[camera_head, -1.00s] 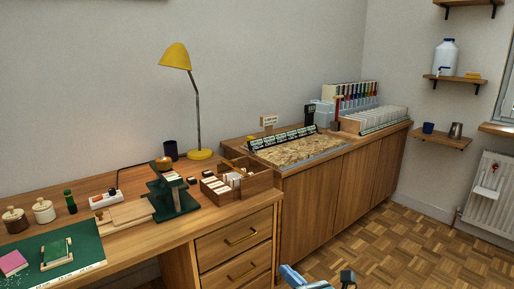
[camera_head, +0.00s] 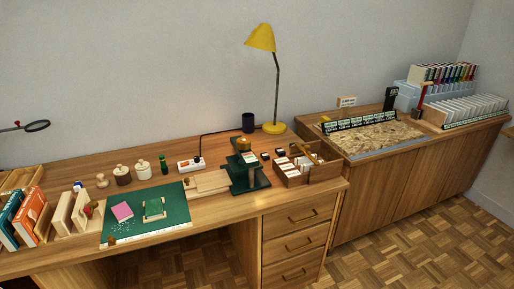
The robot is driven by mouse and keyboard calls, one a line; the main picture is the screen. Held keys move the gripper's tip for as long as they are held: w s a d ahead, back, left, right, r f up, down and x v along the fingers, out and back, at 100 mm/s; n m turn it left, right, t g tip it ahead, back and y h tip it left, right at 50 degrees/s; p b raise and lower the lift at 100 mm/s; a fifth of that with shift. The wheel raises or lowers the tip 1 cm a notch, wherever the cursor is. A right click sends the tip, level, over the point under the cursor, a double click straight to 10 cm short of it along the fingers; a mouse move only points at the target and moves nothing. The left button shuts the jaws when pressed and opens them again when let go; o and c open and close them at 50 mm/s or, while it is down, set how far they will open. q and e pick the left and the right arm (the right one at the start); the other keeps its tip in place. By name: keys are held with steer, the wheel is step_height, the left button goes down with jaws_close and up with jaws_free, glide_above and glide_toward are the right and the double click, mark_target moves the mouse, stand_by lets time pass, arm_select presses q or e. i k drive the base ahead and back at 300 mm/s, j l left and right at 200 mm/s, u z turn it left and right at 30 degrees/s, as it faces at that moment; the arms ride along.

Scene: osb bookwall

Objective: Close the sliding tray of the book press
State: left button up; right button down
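The book press is the dark green stand (camera_head: 246,176) on the wooden desk, with a round wooden knob (camera_head: 243,145) on top. Its light wooden sliding tray (camera_head: 208,183) sticks out to the left of the green frame and lies flat near the desk top. The tray's left end is close to the green cutting mat (camera_head: 147,213). Neither of my grippers shows in the head view.
A wooden box of cards (camera_head: 307,166) stands just right of the press. A power strip (camera_head: 191,164), jars (camera_head: 143,170) and a yellow lamp (camera_head: 275,128) stand behind. Books (camera_head: 28,215) stand at the left. Parquet floor in front is clear.

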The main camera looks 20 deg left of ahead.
mark_target(220, 179)
steer(key=i+j+u, duration=0.1)
steer(key=i+j, duration=0.15)
steer(key=i+j+u, duration=0.1)
steer(key=i+j, duration=0.15)
steer(key=j, duration=0.2)
steer(key=i, duration=0.5)
